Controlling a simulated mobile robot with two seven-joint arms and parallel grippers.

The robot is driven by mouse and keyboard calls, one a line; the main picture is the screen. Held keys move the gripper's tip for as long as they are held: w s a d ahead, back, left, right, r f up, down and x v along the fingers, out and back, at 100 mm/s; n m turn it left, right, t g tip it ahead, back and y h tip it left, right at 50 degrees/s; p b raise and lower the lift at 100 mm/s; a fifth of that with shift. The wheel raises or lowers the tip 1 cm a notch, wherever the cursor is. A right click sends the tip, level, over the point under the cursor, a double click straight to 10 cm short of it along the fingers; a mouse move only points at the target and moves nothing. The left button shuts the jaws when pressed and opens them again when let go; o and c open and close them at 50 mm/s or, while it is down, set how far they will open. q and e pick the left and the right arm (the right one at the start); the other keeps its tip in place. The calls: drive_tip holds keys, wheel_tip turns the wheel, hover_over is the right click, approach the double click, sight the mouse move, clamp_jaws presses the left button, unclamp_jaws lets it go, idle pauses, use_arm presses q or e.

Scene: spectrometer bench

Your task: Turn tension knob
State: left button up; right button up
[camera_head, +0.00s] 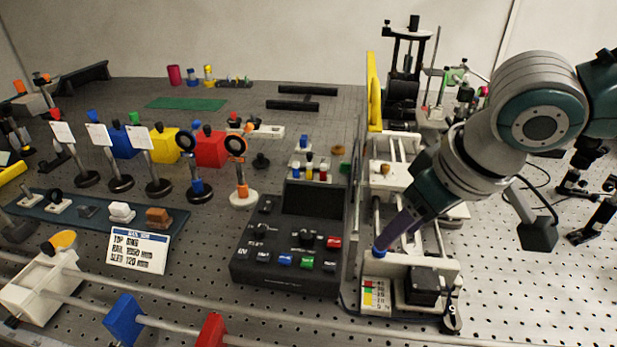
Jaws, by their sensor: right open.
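My right arm reaches in from the right, and its gripper (383,245) points down and left at the white end block (440,268) of a rail stage. The jaws are open, though the gap between the fingers is hard to see from here. A small blue knob-like part (379,253) shows at the fingertips, on top of the block's left end. I cannot tell whether the fingers touch it or whether it is the tension knob. A small brass-coloured knob (385,169) sits on the white carriage farther back. My left gripper is not in view.
A black control box (285,275) with coloured buttons stands left of the stage. A dark motor-like block (423,286) sits at the stage's front. A tall yellow plate (373,90) and a black post assembly stand behind. The perforated table (530,290) is clear at front right.

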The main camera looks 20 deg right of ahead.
sight(383, 261)
drive_tip(key=x, duration=0.5)
drive_tip(key=shift+b, duration=0.35)
clamp_jaws()
